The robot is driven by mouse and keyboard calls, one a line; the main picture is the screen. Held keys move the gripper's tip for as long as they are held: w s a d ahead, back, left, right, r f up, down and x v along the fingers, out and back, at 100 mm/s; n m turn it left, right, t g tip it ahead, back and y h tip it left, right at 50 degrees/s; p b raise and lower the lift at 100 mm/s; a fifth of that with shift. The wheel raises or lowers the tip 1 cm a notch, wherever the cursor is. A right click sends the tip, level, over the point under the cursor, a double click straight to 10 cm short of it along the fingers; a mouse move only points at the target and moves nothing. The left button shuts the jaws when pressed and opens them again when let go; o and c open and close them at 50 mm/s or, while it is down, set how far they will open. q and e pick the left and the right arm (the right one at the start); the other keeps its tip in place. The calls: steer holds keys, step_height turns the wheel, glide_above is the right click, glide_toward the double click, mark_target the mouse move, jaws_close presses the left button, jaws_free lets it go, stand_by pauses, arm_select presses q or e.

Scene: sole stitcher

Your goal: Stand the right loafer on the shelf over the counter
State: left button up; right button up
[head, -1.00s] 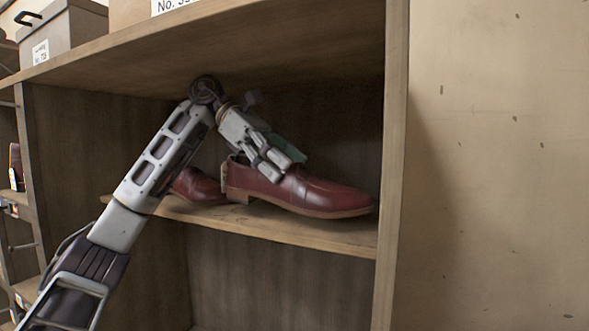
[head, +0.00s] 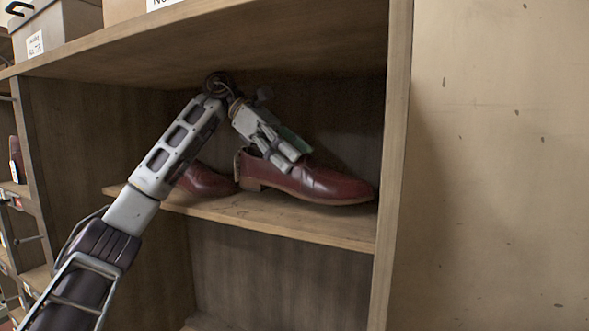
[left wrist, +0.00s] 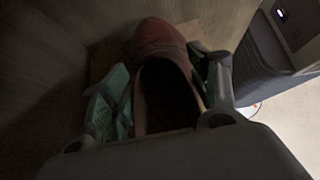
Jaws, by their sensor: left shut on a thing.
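A dark red loafer (head: 318,184) is over the right part of the shelf (head: 290,222), toe to the right, sole low against the board. Whether its whole sole touches the board I cannot tell. My left gripper (head: 290,160) reaches down from above and is shut on this loafer near its opening. In the left wrist view the loafer (left wrist: 160,55) lies between the green-padded fingers, its opening toward the camera. A second dark red shoe (head: 207,181) stands on the shelf to the left, partly hidden by my arm. My right gripper is not in view.
The cabinet's right side panel (head: 392,150) stands close to the loafer's toe. The board above (head: 230,55) is close over my wrist. A grey box (head: 55,35) is on top of the cabinet. An open space lies under the shelf.

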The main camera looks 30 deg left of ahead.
mark_target(294, 168)
arm_select(q)
steer(key=shift+w+r+p, duration=0.1)
steer(key=shift+w+p, duration=0.2)
steer(key=shift+w, duration=0.3)
steer(key=shift+f+b, duration=1.8)
steer(key=shift+b, duration=0.05)
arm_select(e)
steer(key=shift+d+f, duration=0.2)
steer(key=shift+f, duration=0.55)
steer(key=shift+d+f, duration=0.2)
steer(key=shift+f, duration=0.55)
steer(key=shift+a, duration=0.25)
arm_select(q)
steer(key=o, duration=1.8)
steer(key=shift+a, duration=0.1)
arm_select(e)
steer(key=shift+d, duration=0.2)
